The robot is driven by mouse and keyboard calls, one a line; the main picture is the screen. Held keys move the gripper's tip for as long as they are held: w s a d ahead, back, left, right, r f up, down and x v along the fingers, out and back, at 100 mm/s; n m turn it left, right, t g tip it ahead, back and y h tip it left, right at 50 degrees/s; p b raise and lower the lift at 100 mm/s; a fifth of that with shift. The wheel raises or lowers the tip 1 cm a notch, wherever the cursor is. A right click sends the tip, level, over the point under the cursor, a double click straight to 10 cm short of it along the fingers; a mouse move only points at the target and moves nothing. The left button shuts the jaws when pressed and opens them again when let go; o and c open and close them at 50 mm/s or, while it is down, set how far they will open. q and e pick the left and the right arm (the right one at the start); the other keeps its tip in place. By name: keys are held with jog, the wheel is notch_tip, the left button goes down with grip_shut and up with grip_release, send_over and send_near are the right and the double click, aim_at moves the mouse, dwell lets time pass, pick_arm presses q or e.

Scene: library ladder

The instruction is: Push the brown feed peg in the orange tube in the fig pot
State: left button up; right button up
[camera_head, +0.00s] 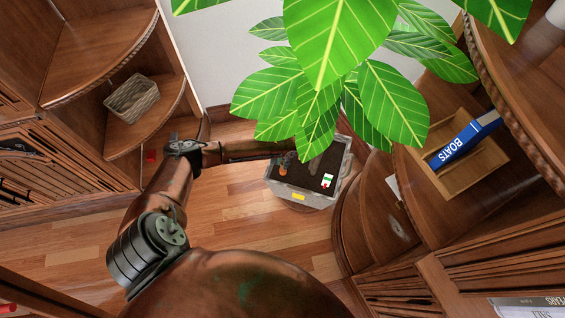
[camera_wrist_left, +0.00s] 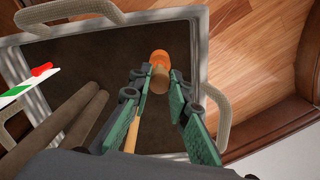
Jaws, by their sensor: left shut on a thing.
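The fig pot is a grey box with dark soil; its rim (camera_head: 300,197) shows in the head view and fills much of the left wrist view (camera_wrist_left: 110,32). My left gripper (camera_head: 283,160) is over the pot's left part. In the left wrist view the left gripper's green fingers (camera_wrist_left: 160,88) are shut on a short brown piece, the feed peg (camera_wrist_left: 158,80). The orange tube (camera_wrist_left: 160,57) shows just beyond it, in line with it. I cannot tell how deep the peg sits in the tube. My right gripper is not in view.
Fig leaves (camera_head: 335,40) hang over the pot. Two brown stems (camera_wrist_left: 75,112) and a white-green tag with a red tip (camera_wrist_left: 30,85) stand in the soil. Wooden floor is clear around.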

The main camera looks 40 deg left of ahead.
pick_arm(q)
jog(key=shift+f, duration=0.75)
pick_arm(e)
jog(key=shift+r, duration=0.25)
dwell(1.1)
pick_arm(q)
jog(key=shift+f, duration=1)
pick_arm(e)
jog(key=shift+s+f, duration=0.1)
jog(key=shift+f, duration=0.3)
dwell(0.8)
pick_arm(q)
jog(key=o, duration=0.8)
jog(key=o, duration=0.5)
jog(key=shift+r, duration=0.1)
jog(key=shift+r+p, duration=2.3)
jog(key=shift+r, duration=0.7)
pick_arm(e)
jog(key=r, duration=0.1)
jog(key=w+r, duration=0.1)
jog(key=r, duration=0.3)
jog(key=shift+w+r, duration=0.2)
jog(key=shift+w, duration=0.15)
